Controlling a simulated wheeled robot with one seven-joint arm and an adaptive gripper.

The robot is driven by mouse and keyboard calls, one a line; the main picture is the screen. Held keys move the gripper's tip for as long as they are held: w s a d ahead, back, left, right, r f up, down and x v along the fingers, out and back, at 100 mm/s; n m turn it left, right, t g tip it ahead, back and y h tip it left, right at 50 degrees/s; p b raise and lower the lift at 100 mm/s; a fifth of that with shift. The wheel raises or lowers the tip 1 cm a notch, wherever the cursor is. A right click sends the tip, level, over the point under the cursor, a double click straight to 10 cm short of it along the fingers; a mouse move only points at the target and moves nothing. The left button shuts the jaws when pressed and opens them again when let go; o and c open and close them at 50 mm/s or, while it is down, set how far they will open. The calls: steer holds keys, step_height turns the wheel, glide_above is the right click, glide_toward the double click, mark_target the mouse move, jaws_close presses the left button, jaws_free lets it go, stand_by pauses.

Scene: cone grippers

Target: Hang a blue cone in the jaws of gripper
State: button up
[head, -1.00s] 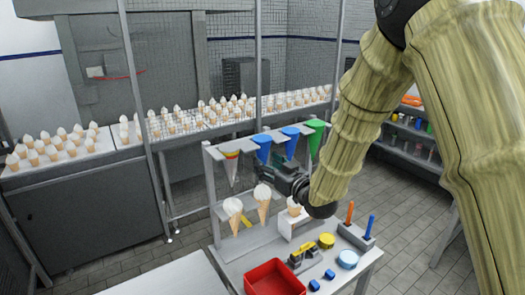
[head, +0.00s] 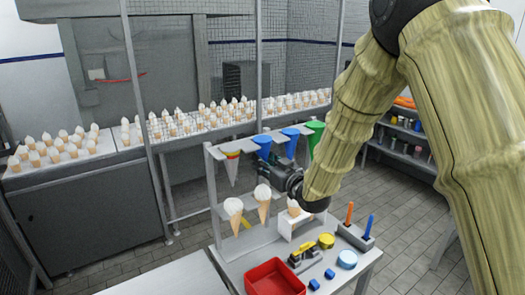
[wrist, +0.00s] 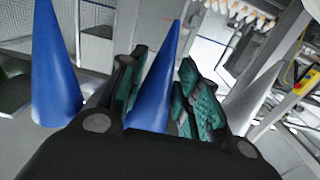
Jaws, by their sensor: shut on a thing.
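My gripper (wrist: 160,85) is shut on a blue cone (wrist: 158,85), which stands between its teal finger pads in the wrist view. In the head view my gripper (head: 275,170) is at the rack, partly hidden by my arm, just below the left blue cone (head: 262,143). A second blue cone (head: 290,133) hangs to its right, point down; a blue cone (wrist: 55,75) also shows left of my fingers in the wrist view. Whether the held cone still rests in the rack cannot be seen.
Ice-cream cones (head: 263,203) stand on the lower shelf. A red tray (head: 275,280) and small items lie on the table in front.

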steer(key=shift+r, duration=0.5)
steer(key=shift+s, duration=0.1)
stand_by(0.3)
steer(key=v, duration=0.8)
steer(key=shift+s+d+b, duration=0.15)
steer(key=shift+d+b, duration=0.05)
steer(key=shift+b, duration=0.25)
stand_by(1.1)
